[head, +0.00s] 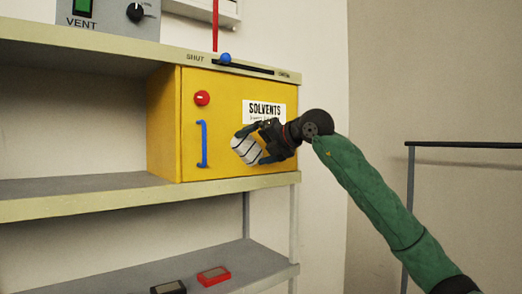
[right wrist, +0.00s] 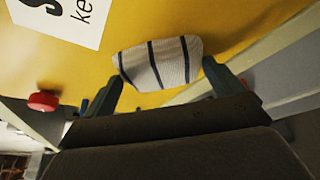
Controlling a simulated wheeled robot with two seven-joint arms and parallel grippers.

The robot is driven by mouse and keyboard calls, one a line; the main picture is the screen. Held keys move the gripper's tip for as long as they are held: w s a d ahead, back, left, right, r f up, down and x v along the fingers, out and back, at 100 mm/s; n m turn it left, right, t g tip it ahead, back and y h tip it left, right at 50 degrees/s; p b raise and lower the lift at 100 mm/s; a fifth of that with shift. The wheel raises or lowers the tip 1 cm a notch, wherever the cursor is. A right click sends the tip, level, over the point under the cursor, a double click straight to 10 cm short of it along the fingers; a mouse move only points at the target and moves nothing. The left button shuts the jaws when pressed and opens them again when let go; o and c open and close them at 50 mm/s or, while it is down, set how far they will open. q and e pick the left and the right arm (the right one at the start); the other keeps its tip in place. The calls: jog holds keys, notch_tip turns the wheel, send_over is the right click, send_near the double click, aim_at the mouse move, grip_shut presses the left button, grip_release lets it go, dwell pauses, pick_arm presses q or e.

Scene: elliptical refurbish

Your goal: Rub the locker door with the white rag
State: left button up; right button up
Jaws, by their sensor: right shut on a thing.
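The yellow locker door (head: 225,110) carries a "SOLVENTS" label, a blue handle (head: 202,144) and a red round knob (head: 202,98). My right gripper (head: 247,146) is at the door's lower right, just below the label. It is shut on the white rag (head: 243,152), which has dark stripes. In the right wrist view the rag (right wrist: 158,62) sits between the fingertips, against or very close to the yellow door (right wrist: 200,20). I cannot tell for sure whether it touches. My left gripper is not in view.
A blue slider knob (head: 225,58) sits on the shelf edge above the door. A lower shelf (head: 130,284) holds a red block (head: 214,275) and a dark block (head: 168,287). A dark rail (head: 465,145) stands at the right.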

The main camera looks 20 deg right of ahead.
jog(key=shift+s+a, duration=0.1)
jog(key=shift+a, duration=0.1)
jog(key=shift+s+d+f+b, duration=0.1)
jog(key=shift+s+d+b, duration=0.15)
jog(key=shift+s+b, duration=0.4)
jog(key=shift+s+d+b, duration=0.25)
jog(key=shift+s, duration=0.5)
jog(key=shift+s+d+b, duration=0.25)
jog(key=shift+s+d, duration=0.05)
jog(key=shift+s, duration=0.4)
jog(key=shift+s+d+b, duration=0.25)
jog(key=shift+s, duration=0.5)
jog(key=shift+s+d+b, duration=0.25)
jog(key=shift+s+b, duration=0.05)
jog(key=shift+s, duration=0.4)
jog(key=shift+s+d+b, duration=0.25)
jog(key=shift+s+b, duration=0.05)
jog(key=shift+s, duration=0.4)
